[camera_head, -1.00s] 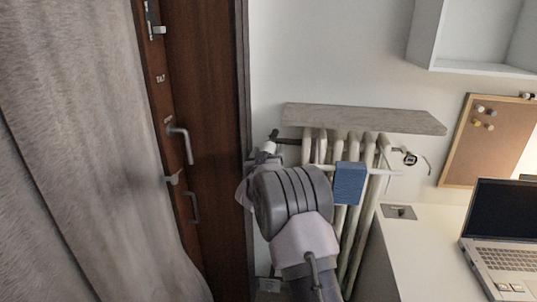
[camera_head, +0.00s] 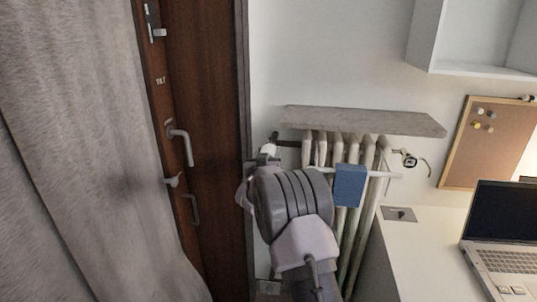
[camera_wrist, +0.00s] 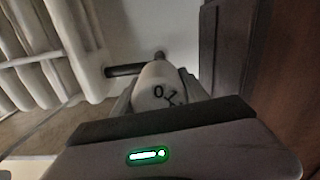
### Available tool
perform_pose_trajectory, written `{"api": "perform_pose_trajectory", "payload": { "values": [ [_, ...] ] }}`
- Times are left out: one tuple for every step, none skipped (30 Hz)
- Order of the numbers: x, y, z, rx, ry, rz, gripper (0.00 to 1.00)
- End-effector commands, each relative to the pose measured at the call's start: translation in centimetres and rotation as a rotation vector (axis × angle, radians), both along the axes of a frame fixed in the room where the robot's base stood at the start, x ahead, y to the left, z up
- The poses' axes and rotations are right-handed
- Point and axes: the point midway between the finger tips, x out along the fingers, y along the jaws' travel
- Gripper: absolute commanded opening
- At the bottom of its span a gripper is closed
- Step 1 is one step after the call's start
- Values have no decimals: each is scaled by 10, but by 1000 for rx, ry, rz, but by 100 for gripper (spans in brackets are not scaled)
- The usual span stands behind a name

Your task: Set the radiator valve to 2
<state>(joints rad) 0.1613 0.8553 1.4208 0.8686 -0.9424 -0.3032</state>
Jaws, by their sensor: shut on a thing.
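The radiator valve (camera_wrist: 157,84) is a white rounded knob with dark marks in the wrist view. One mark reads as 0; the mark to its right is tilted and I cannot tell it surely. My gripper (camera_wrist: 160,92) is shut on the knob, with one finger on each side of it. A dark pipe leads from behind the knob to the left. In the head view the white valve (camera_head: 268,149) shows small at the radiator's upper left end, and my arm hides most of the gripper. No pointer mark is clear.
The cream radiator (camera_head: 367,155) stands under a grey shelf board (camera_head: 360,119), with a blue box (camera_head: 350,185) hung on its front. A brown door (camera_head: 205,120) with handles is close on the left, beside a grey curtain (camera_head: 75,150). A desk with a laptop (camera_head: 505,240) is at right.

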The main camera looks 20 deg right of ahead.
Motion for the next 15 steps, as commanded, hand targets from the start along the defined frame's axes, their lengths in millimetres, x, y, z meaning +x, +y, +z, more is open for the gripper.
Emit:
{"api": "perform_pose_trajectory", "payload": {
  "values": [
    [0,0,0,25,-15,0,11],
    [0,0,-1,43,-28,0,11],
    [0,0,-1,69,-46,0,11],
    [0,0,-1,91,-60,0,11],
    [0,0,-1,113,-75,0,11],
    [0,0,-1,144,-96,0,11],
    [0,0,-1,167,-112,0,11],
    [0,0,-1,191,-128,0,11],
    [0,0,-1,223,-149,0,11],
    [0,-1,-1,247,-165,0,11],
    [0,-1,-1,271,-182,0,11],
    [-1,-1,-1,302,-203,0,11],
    [-1,-1,-1,325,-219,0,11],
    [-1,-1,-1,349,-235,0,11],
    [-1,-1,-1,381,-256,0,11]
  ]
}}
